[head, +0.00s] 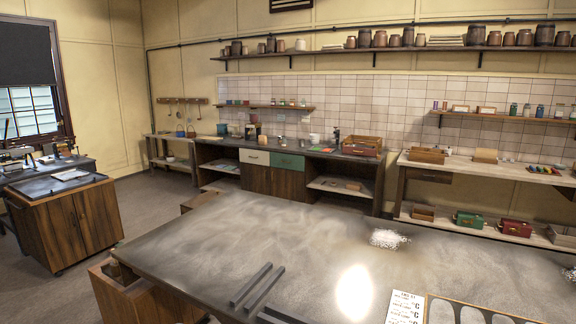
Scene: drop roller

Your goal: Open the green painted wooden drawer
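The green painted wooden drawer (287,161) is in the long dark-topped cabinet against the back wall, near the middle of the head view. Its front looks flush with the cabinet, so it appears shut. A small handle seems to sit on its front, too small to make out well. A cream drawer (254,157) is directly to its left, and brown wooden doors are below. Neither of my grippers shows in this view.
A large grey worktable (190,243) fills the foreground, between me and the cabinet. Metal bars (257,287) lie on it. A wooden cabinet (70,223) stands at left. Open floor (152,207) shows between them. A wooden crate (362,146) sits on the back counter.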

